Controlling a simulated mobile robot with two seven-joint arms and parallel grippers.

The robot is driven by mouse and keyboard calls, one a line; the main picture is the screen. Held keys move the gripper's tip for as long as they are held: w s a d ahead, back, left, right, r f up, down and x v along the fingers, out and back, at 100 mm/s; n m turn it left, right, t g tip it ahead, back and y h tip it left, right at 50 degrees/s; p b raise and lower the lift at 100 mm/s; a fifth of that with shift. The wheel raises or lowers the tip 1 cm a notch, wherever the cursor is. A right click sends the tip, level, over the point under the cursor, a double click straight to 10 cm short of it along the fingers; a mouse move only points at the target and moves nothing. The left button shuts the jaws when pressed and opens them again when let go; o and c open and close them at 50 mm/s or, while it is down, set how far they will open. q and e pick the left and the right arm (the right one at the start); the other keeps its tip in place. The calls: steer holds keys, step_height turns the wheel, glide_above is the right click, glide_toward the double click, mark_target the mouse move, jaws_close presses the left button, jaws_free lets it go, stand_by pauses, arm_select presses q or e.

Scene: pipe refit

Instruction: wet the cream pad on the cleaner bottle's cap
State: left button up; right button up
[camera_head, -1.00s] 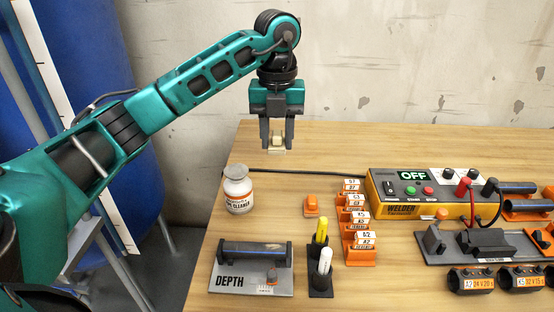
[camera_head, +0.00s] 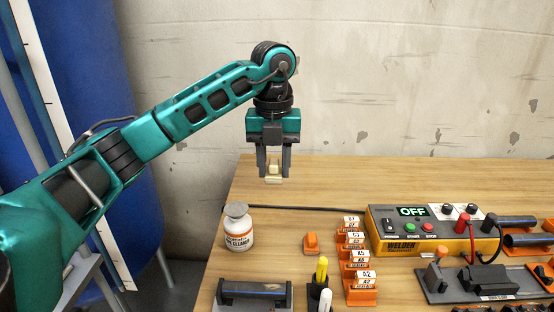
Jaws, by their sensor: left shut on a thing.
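My left gripper (camera_head: 273,176) points down above the back of the wooden table. Its jaws are shut on the small cream pad (camera_head: 274,181), which shows between and just below the fingertips. The cleaner bottle (camera_head: 238,229) stands upright on the table, in front of the gripper and to its left. It is white with an orange-banded label and has a grey cap (camera_head: 236,209) on top. The pad and the cap are clearly apart. My right gripper is not in view.
The yellow welder (camera_head: 430,235) reads OFF. The table's back is clear.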

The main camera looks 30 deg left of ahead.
arm_select(q)
steer(key=p, duration=0.6)
glide_above(236, 208)
steer(key=f, duration=0.1)
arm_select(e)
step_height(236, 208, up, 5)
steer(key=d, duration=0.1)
arm_select(q)
step_height(236, 208, down, 6)
steer(key=b, duration=0.5)
steer(key=shift+f, duration=0.5)
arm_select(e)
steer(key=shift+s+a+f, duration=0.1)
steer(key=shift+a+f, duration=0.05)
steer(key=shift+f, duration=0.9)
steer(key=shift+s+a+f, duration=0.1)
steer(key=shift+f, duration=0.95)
arm_select(q)
steer(key=shift+f, duration=0.1)
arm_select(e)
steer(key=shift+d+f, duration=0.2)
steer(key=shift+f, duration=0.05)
arm_select(q)
steer(key=shift+f+b, duration=0.65)
steer(key=shift+f, duration=0.1)
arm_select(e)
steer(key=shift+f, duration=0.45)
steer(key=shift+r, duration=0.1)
